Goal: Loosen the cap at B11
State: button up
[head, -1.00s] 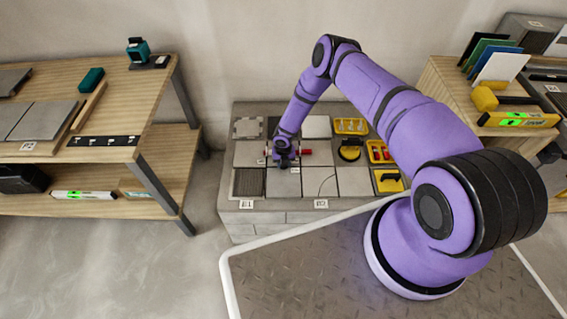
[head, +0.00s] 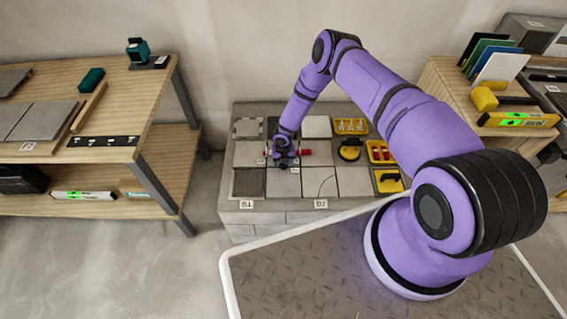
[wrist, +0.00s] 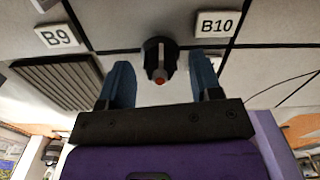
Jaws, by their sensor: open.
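In the wrist view a black cap with a light ridge and an orange tip (wrist: 155,48) stands at a joint between grey tiles. The blue fingers of my gripper (wrist: 162,78) are open, one on each side of the cap, with a visible gap to it. The cap sits between the B9 tag (wrist: 57,36) and the B10 tag (wrist: 215,24). No B11 tag can be read in either view. In the head view my gripper (head: 285,161) is low over the tiled block and hides the cap.
The tiled block (head: 262,219) carries grey tiles, a red piece (head: 305,152) right of my gripper, and yellow trays (head: 350,126) on its right side. A dark ribbed panel (wrist: 60,85) lies left in the wrist view. A wooden bench (head: 110,153) stands left.

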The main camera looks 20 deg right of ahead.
notch_tip(320, 180, up, 10)
jog(key=shift+f, duration=0.15)
dwell(0.3)
dwell(0.4)
